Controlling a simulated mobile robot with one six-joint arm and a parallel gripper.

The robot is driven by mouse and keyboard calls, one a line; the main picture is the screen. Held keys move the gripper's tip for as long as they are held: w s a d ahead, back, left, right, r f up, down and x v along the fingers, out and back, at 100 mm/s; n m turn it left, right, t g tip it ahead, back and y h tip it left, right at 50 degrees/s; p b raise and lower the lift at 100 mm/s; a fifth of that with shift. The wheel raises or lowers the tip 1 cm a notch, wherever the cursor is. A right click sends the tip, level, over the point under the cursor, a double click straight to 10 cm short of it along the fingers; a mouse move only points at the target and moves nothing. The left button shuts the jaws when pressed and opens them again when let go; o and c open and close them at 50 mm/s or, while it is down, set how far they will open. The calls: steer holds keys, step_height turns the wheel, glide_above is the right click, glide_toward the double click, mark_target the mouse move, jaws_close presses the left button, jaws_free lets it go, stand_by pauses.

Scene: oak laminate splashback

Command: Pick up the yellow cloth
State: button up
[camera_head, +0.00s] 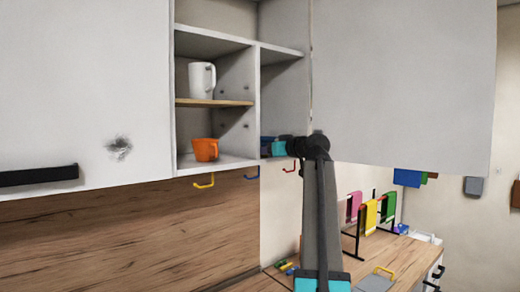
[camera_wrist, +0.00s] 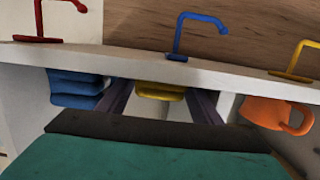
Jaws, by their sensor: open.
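A yellow folded cloth (camera_wrist: 160,91) lies at the cabinet's bottom shelf edge in the wrist view, which looks upside down. My gripper (camera_wrist: 158,106) is open, with one dark finger on each side of the cloth; I cannot tell whether they touch it. In the head view, this cloth is hidden, and my arm reaches up to the right-hand cabinet compartment. Another yellow cloth (camera_head: 370,217) hangs on a rack on the counter.
A blue folded stack (camera_wrist: 75,88) and an orange cup (camera_wrist: 270,113) flank the yellow cloth. A white mug (camera_head: 202,80) stands on the upper shelf. Red, blue and yellow hooks (camera_head: 204,182) hang under the cabinet.

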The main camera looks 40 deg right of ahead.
steer(key=shift+w+d+f+p, duration=0.15)
steer(key=shift+w+p, duration=0.15)
steer(key=shift+w, duration=0.75)
steer(key=shift+c, duration=0.4)
steer(key=c, duration=0.8)
steer(key=shift+s+r+b, duration=0.15)
steer(key=shift+r+b, duration=0.05)
steer(key=shift+b, duration=0.3)
steer(key=shift+r+b, duration=0.15)
steer(key=shift+b, duration=0.15)
steer(key=shift+r+b, duration=1.35)
steer(key=shift+r, duration=1.8)
steer(key=s+b, duration=0.2)
steer(key=s, duration=0.4)
steer(key=s+a+b, duration=0.1)
steer(key=s+b, duration=0.1)
steer(key=s, duration=0.5)
steer(key=s+a+b, duration=0.1)
steer(key=s+b, duration=0.1)
steer(key=s, duration=0.4)
steer(key=shift+s+a, duration=0.15)
steer(key=shift+s, duration=0.2)
